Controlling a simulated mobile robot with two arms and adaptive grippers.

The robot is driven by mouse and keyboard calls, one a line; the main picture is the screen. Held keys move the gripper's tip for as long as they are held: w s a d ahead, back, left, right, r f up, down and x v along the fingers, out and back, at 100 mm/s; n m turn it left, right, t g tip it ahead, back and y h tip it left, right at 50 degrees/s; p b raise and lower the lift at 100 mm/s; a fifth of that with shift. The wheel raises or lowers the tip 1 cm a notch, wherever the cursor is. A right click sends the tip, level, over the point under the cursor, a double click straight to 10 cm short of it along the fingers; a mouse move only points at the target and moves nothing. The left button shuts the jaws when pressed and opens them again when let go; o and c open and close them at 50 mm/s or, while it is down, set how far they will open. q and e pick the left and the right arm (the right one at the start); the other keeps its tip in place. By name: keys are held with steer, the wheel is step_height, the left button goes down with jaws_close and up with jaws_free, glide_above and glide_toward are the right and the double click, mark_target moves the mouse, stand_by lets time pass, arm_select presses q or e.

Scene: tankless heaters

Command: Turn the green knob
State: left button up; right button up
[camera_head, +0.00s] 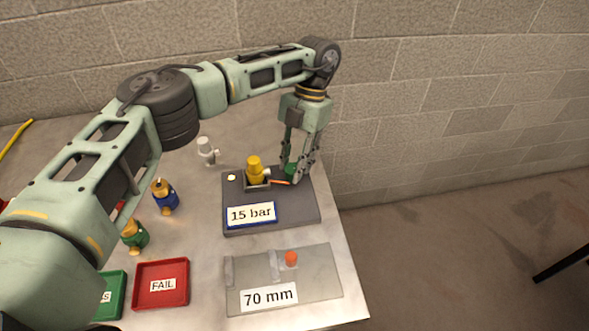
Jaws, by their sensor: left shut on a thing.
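The green knob (291,170) sits at the back right of a dark grey test block with a blue-framed "15 bar" label (251,215). My left gripper (297,175) reaches down from above with its fingers around the knob, shut on it. The fingers partly hide the knob. A yellow-topped valve (255,170) stands upright in a holder on the same block, just left of the gripper. A small orange pointer lies beside the knob. My right gripper is not in view.
A grey "70 mm" plate (320,285) with an orange knob lies in front. A red FAIL tray (161,303) and a green tray (110,296) are at front left. Blue (165,197), green and white (207,151) valves stand left. A brick wall is behind; the table's edge is right.

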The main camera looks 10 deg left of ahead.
arm_select(q)
steer(key=shift+w+a+m+y+b, duration=0.1)
steer(key=shift+a+m+y+b, duration=0.15)
steer(key=shift+m+b, duration=0.35)
steer(key=shift+r+m, duration=0.15)
steer(key=shift+m, duration=0.15)
steer(key=o, duration=1)
steer(key=shift+w, duration=0.1)
steer(key=shift+d, duration=0.1)
steer(key=v, duration=1.1)
steer(key=shift+d+r, duration=0.1)
steer(key=shift+r, duration=0.3)
